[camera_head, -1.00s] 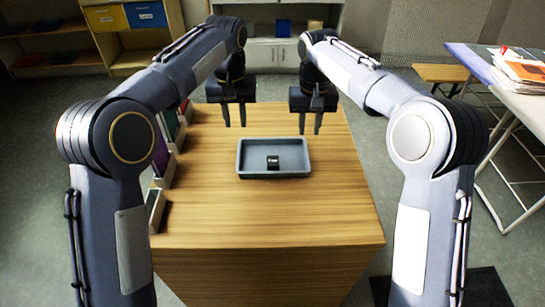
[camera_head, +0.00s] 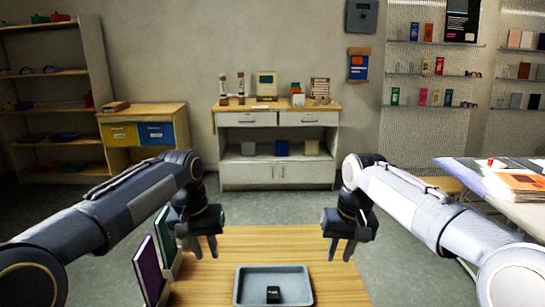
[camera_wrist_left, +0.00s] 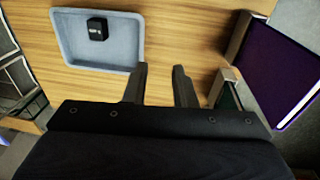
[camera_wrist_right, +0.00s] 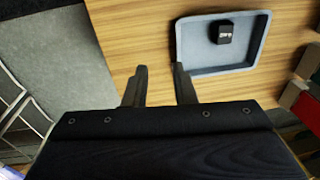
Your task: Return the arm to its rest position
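My left gripper (camera_head: 204,248) is above the left part of the wooden table (camera_head: 215,285), with its fingers apart and nothing between them. The fingers also show apart and empty in the left wrist view (camera_wrist_left: 160,85). My right gripper (camera_head: 341,250) is above the table's right part, also open and empty, as the right wrist view (camera_wrist_right: 160,86) shows. A grey tray (camera_head: 274,269) lies on the table between and in front of the grippers. A small black box (camera_head: 273,294) sits inside it. Both grippers are apart from the tray.
Upright purple (camera_head: 149,270) and green (camera_head: 164,236) panels stand in holders along the table's left edge. A white cabinet (camera_head: 277,170) stands against the back wall. A side table (camera_head: 470,190) with papers is at the right. Bare floor lies behind the wooden table.

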